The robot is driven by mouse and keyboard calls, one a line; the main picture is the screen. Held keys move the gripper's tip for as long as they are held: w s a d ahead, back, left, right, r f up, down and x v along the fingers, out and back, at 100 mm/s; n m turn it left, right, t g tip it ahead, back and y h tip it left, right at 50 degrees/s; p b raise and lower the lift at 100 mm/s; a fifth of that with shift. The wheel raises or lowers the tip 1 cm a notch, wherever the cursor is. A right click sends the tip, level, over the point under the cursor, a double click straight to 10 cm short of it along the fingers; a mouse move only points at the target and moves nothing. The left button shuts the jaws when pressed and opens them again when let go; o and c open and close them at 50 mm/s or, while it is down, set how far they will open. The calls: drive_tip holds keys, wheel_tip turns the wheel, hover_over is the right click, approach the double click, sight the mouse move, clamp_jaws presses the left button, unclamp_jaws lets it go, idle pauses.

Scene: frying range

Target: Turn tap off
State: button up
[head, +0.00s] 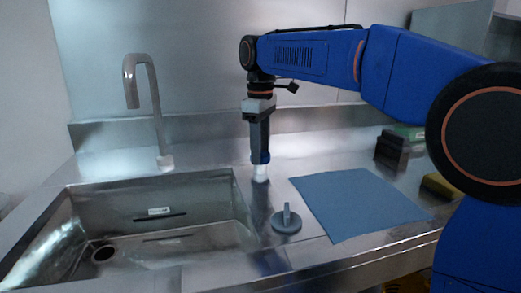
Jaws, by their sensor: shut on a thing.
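A curved metal tap (150,105) rises from the counter behind the sink, with its spout pointing down over the basin. No water stream shows below it. A blue-grey knob (287,220), a round base with an upright lever, sits on the counter right of the sink. My gripper (262,160) points down behind the knob and a little left of it, apart from it. Its jaws are shut on a small blue and white thing (260,172) low at the fingertips, close to the counter. I cannot tell what this thing is.
The steel sink (160,190) with a drain hole lies at left. A flat blue mat (355,203) lies right of the knob. Dark boxes (392,148), a green item (410,132) and a yellow-black item (438,187) stand at right. A steel wall closes the back.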

drive_tip(key=o, duration=1)
drive_tip(key=shift+o, duration=0.2)
wheel_tip(320, 180, up, 18)
drive_tip(key=shift+f, duration=0.25)
